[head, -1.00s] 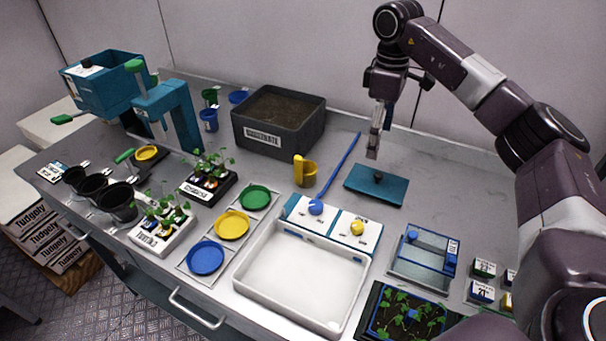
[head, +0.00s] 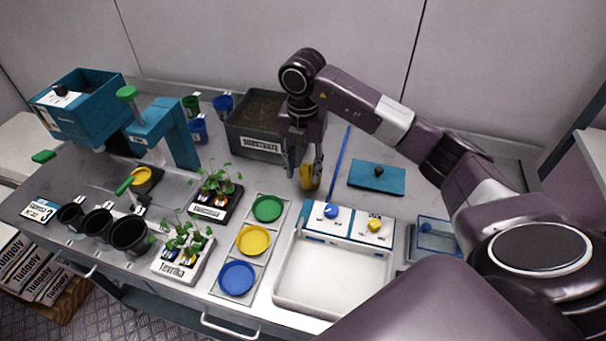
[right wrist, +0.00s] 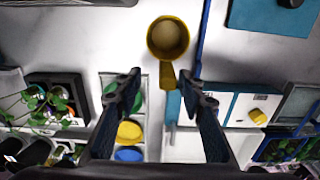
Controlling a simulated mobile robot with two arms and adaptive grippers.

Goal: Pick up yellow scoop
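The yellow scoop (head: 312,178) stands on the table in front of the dark substrate bin, partly hidden by my right gripper (head: 306,178). In the right wrist view the yellow scoop (right wrist: 168,38) shows its round cup from above, with its handle pointing down the picture. My right gripper (right wrist: 163,82) is open, its two fingers apart on either side of the handle's line, nearer the right finger. The cup lies beyond the fingertips. I see no contact. My left gripper is in neither current view.
The substrate bin (head: 236,141) stands behind the scoop. A blue rod (head: 340,160) lies close to its right, with a teal plate (head: 377,178) beyond. The white tray (head: 283,292) and the green dish (head: 267,208) are nearer the front.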

